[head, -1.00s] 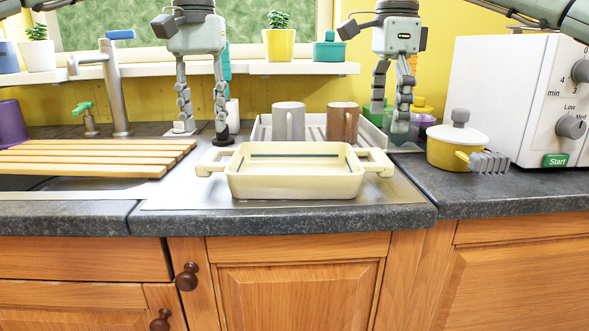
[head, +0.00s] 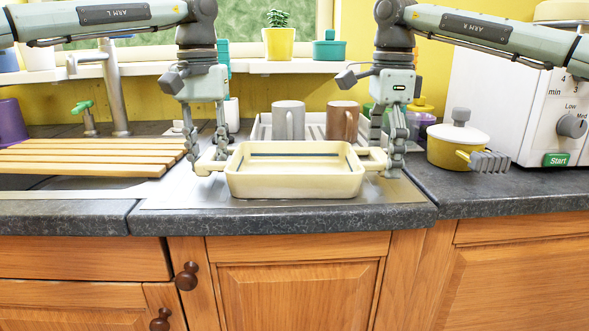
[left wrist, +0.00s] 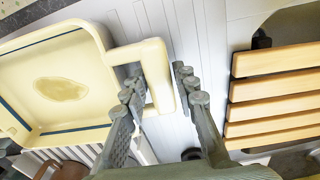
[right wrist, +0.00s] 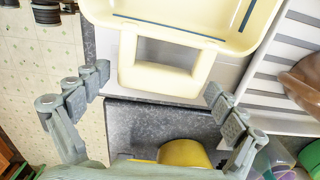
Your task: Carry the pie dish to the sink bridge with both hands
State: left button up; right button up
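The cream pie dish (head: 295,180) sits on the metal draining surface, with a loop handle on each side. The sink bridge, a slatted wooden board (head: 90,158), lies to its left. My left gripper (head: 207,168) is at the left handle; in the left wrist view (left wrist: 158,85) one finger is within the handle's loop and the other beyond its outer bar, with a gap. My right gripper (head: 385,165) is at the right handle; in the right wrist view (right wrist: 157,90) its fingers are wide apart on either side of the handle (right wrist: 165,80), which lies ahead between them.
A rack (head: 262,128) with a grey mug (head: 288,121) and a brown mug (head: 342,121) stands behind the dish. A yellow pot (head: 447,152) stands at right. A tap (head: 115,95) rises behind the bridge. The bridge's top looks clear.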

pick_arm(q)
jog(key=c, duration=0.5)
pick_arm(e)
jog(key=c, duration=0.5)
pick_arm(q)
grip_shut()
pick_arm(e)
jog(key=c, duration=1.1)
pick_arm(q)
jog(key=shift+r, duration=0.1)
pick_arm(e)
jog(key=shift+r, duration=0.1)
jog(key=shift+c, duration=0.2)
pick_arm(q)
jog(key=shift+w+r, duration=0.1)
pick_arm(e)
jog(key=shift+r, duration=0.1)
